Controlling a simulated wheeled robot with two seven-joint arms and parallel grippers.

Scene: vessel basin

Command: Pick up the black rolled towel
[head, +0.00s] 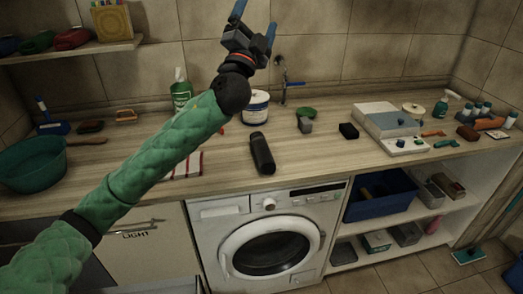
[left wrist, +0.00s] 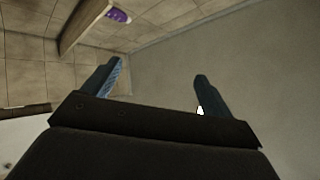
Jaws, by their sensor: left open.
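A black rolled towel (head: 262,153) lies on the wooden counter, near its front edge above the washing machine. It is a dark cylinder, pointing from the front edge toward the back. My left gripper (head: 254,24) is raised high above the counter, close to the tiled wall, with its fingers pointing up. Its jaws are open and empty, well apart from the towel. My right gripper is in neither view.
The counter (head: 325,172) is clear around the towel's right side. Behind it stand a white tub (head: 256,108), a green-label bottle (head: 181,93) and a tap (head: 286,82). A black block (head: 348,131) and a grey box (head: 388,121) lie right. A green basin (head: 34,164) stands left.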

